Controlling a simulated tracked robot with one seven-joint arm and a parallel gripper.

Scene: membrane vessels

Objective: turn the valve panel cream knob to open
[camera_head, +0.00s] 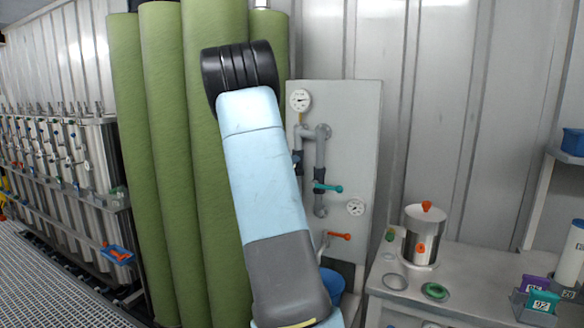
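The valve panel (352,130) is a pale grey upright board right of centre, against the wall. It carries grey pipes (321,152), an upper gauge (300,100), a lower gauge (355,207), a teal handle (328,187) and an orange-red handle (338,235). I cannot make out a cream knob. My light blue and grey arm covers the panel's left edge and may hide part of it. My gripper is not in view; only arm links and a black joint show.
Tall green cylinders (160,150) stand left of the panel. A bench (470,285) at lower right holds a steel pot (424,235) and small labelled boxes (540,300). A blue bucket (333,283) is below the panel. Steel vessels (95,160) and a grated floor (50,290) are at left.

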